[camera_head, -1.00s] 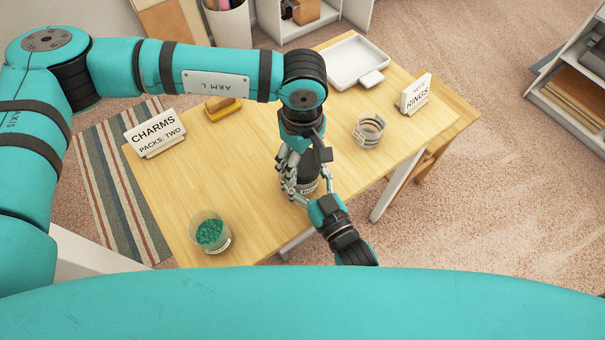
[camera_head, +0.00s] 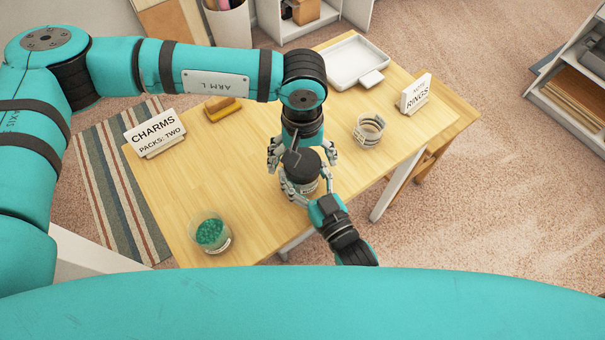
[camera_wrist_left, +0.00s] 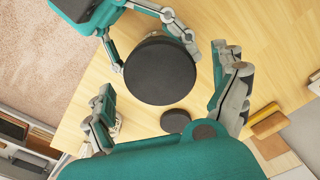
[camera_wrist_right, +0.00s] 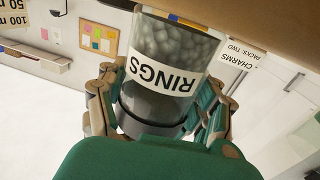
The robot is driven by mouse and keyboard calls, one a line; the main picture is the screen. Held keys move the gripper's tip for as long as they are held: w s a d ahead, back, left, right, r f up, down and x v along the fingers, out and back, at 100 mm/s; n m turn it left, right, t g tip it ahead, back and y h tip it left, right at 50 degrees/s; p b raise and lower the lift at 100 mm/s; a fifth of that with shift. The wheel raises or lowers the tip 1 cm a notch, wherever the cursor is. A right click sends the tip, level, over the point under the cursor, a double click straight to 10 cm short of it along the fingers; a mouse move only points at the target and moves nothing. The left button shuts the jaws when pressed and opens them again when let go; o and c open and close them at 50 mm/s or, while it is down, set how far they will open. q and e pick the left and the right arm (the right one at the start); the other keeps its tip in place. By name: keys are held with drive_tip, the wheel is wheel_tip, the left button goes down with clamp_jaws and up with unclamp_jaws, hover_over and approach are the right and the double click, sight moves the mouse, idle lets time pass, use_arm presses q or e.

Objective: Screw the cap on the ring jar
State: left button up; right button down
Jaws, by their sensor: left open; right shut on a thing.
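The ring jar (camera_wrist_right: 172,50) is clear, holds grey pieces and bears a RINGS label. It stands at the table's near edge in the head view. The round black cap (camera_head: 303,164) sits on its mouth; it also shows from above in the left wrist view (camera_wrist_left: 160,72). I cannot tell how tight it is. My right gripper (camera_head: 308,188) is shut around the jar's body, fingers on both sides. My left gripper (camera_head: 302,150) is open above the cap, its fingers spread apart and not holding it.
A glass of green charms (camera_head: 210,233) stands at the near left. A clear banded container (camera_head: 369,130) stands to the right of the jar. A white tray (camera_head: 357,61), a RINGS sign (camera_head: 416,94), a CHARMS sign (camera_head: 154,133) and a yellow-brown block (camera_head: 222,108) stand farther back.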

use_arm(q)
wheel_tip(320, 180, up, 12)
idle(0.5)
use_arm(e)
drive_tip(key=shift+c, duration=0.5)
unclamp_jaws()
drive_tip(key=v, duration=1.2)
